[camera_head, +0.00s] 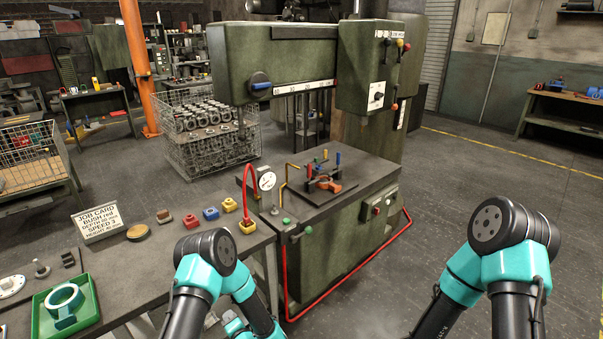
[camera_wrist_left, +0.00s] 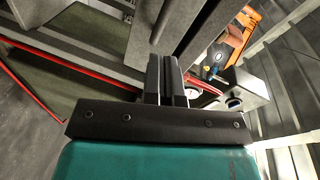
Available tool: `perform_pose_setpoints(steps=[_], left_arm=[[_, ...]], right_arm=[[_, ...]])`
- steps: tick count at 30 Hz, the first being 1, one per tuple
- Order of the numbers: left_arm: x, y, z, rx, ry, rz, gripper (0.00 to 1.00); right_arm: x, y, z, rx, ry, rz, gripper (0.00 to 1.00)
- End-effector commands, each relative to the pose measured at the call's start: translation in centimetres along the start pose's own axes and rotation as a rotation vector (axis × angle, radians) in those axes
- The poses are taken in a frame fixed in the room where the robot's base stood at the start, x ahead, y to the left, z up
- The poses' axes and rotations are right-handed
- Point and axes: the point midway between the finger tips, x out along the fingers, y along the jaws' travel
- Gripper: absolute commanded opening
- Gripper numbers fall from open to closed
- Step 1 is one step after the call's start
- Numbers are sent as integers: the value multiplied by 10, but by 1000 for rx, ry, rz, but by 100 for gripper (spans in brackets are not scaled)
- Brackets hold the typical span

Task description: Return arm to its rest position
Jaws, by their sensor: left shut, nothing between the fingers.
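My left arm (camera_head: 205,262) comes in at the bottom, left of centre, bent at a dark joint in front of the bench. In the left wrist view my left gripper (camera_wrist_left: 167,72) has its two dark fingers together, with nothing between them. They point toward the green machine, apart from any loose part. In the head view the left gripper is mostly hidden low by the bench edge. My right arm (camera_head: 510,235) stands at the lower right, bent at its dark joint. My right gripper is out of the picture.
The green drill machine (camera_head: 345,225) stands ahead with a red rail (camera_head: 340,292) along its base. The bench (camera_head: 170,262) at left holds a job card (camera_head: 98,222), coloured blocks and a green tray (camera_head: 92,325). Open floor (camera_head: 480,165) lies right of the machine.

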Motion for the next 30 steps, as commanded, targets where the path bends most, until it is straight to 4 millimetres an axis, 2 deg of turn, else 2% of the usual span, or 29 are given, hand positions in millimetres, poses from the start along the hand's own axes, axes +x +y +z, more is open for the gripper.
perform_pose_setpoints(steps=[5, 11, 17, 21, 24, 27, 30], left_arm=[[-6, 13, 10, -274, 58, 293, 0], [-37, 28, 24, -558, 12, 660, 0], [-90, 34, 49, -769, -169, 1015, 0], [-135, 28, 72, -863, -372, 1231, 0], [-166, 22, 90, -895, -528, 1343, 0], [-189, 15, 104, -904, -651, 1411, 0], [-200, 12, 111, -904, -718, 1440, 0]], right_arm=[[0, 0, 0, 0, 0, 0, 43], [0, 0, 0, 0, 0, 0, 43], [0, 0, 0, 0, 0, 0, 43], [0, 0, 0, 0, 0, 0, 43], [0, 0, 0, 0, 0, 0, 43], [0, 0, 0, 0, 0, 0, 43], [0, 0, 0, 0, 0, 0, 43]])
